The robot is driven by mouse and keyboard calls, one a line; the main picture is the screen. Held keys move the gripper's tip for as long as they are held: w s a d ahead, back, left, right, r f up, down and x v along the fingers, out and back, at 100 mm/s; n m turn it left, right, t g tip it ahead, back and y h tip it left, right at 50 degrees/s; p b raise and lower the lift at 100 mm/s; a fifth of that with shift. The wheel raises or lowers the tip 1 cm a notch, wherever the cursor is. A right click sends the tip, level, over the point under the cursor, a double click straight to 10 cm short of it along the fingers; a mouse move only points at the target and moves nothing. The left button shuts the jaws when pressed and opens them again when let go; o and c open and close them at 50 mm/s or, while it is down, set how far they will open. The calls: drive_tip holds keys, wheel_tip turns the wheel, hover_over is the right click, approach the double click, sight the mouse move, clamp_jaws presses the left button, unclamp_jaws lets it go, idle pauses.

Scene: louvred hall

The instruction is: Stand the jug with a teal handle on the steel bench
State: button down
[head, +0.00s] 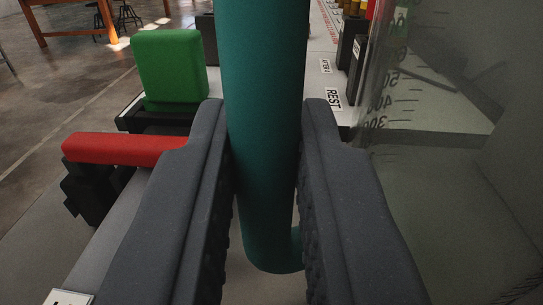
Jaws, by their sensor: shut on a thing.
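The jug (430,170) fills the right of the head view. Its body is clear, with dark scale marks and numbers on its near side. Its teal handle (264,60) runs upright down the middle and bends right towards the body at its lower end. My gripper (265,125) is shut on the handle, with one dark padded finger on each side. The jug's base is not clearly visible, so I cannot tell whether it touches a surface. I cannot pick out the steel bench for certain.
A green block (170,68) stands beyond the left finger, with a red bar (122,149) on dark parts nearer. A pale strip with a "REST" label (333,97) lies beyond the right finger. Wooden-legged furniture (105,18) stands far left on open concrete floor (50,95).

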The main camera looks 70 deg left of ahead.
drive_tip(key=shift+f, duration=0.25)
drive_tip(key=c, duration=1.4)
unclamp_jaws()
drive_tip(key=shift+s+f, duration=0.1)
drive_tip(key=shift+f, duration=0.05)
drive_tip(key=v, duration=0.4)
drive_tip(key=r+p+v, duration=0.1)
drive_tip(key=v, duration=0.7)
drive_tip(key=shift+r, duration=0.25)
